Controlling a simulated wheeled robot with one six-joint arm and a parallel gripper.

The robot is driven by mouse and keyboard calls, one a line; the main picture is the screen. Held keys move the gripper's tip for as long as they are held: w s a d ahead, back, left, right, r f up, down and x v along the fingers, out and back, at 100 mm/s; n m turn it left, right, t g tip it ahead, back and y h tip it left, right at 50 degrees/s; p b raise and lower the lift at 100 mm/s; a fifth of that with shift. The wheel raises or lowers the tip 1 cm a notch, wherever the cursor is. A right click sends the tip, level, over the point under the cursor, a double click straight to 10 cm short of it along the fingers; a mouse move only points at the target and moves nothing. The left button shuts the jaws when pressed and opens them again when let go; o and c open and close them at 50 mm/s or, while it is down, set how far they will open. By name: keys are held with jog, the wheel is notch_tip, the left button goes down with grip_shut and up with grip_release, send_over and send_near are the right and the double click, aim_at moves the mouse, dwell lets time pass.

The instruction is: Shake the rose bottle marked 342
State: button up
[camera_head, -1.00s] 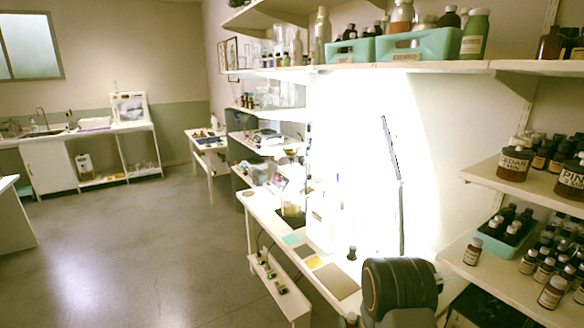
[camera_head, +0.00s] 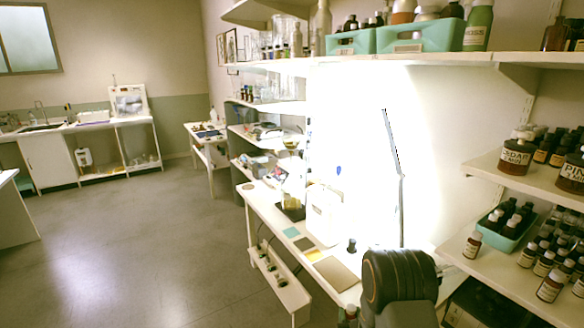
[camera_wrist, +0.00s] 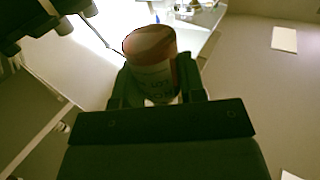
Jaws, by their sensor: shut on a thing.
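My gripper (camera_wrist: 158,84) is shut on a bottle (camera_wrist: 150,48) in the wrist view. The bottle has a reddish-brown body and a pale label with dark print that is too dim to read, so I cannot confirm rose or 342. A finger stands on each side of it. In the head view a small reddish-brown bottle (camera_head: 349,315) shows at the bottom edge, just left of my dark arm. It appears to be the held one, clear of the shelves. The fingers are not visible in the head view.
A white workbench (camera_head: 268,205) with coloured mats and a small dark bottle (camera_head: 351,245) lies ahead. Shelves at right hold many labelled bottles, including one marked cedar (camera_head: 515,157) and a teal tray (camera_head: 504,236). Open floor (camera_head: 150,235) is at left.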

aim_at(352, 309)
notch_tip(352, 309, up, 6)
jog(key=shift+s+r, duration=0.1)
jog(key=shift+s, duration=0.05)
jog(key=shift+f, duration=3.2)
jog(key=shift+r, duration=0.1)
